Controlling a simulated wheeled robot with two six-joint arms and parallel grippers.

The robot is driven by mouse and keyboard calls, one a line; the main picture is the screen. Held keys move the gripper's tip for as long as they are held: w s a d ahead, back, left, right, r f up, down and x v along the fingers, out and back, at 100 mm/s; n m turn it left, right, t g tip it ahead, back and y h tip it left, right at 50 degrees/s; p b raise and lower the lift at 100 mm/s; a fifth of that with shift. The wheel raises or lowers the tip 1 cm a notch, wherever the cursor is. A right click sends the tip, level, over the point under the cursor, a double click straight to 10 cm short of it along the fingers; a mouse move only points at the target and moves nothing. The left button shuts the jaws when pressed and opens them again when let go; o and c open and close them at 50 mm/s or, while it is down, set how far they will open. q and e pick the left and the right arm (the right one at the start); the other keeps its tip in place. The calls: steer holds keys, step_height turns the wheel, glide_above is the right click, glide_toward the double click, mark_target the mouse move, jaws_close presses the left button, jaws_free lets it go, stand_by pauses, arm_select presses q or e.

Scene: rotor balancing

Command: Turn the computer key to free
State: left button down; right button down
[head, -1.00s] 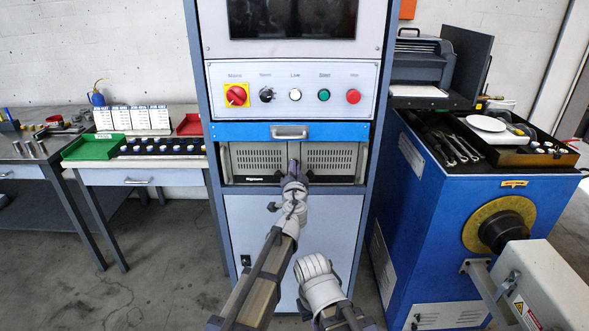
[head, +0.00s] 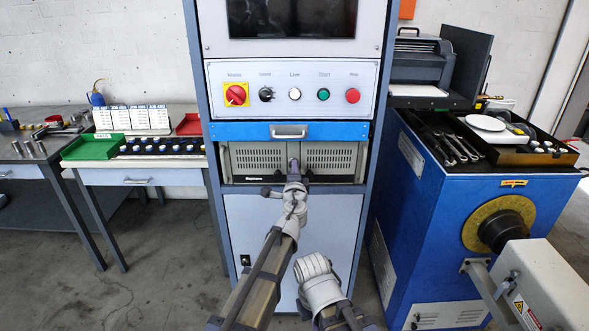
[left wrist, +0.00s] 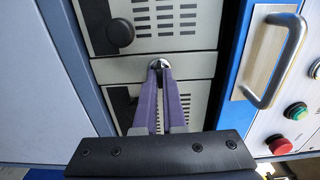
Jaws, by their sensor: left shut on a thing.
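The computer (head: 255,160) is the beige unit with vent slots in the cabinet bay under the blue drawer. Its key lock (left wrist: 158,64) shows in the left wrist view as a small round metal piece on the strip between the two vented panels. My left gripper (head: 294,168) reaches this strip, and its purple fingers (left wrist: 160,80) are shut at the lock. The key itself is hidden between the fingertips, so its angle cannot be told. My right gripper is not clearly visible; my right arm (head: 318,280) is folded low in front of the cabinet.
The control panel (head: 290,85) is higher up. A table (head: 150,178) stands left and a blue machine (head: 430,200) right.

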stand_by(0.5)
arm_select(q)
steer(key=c, duration=1)
jaws_free()
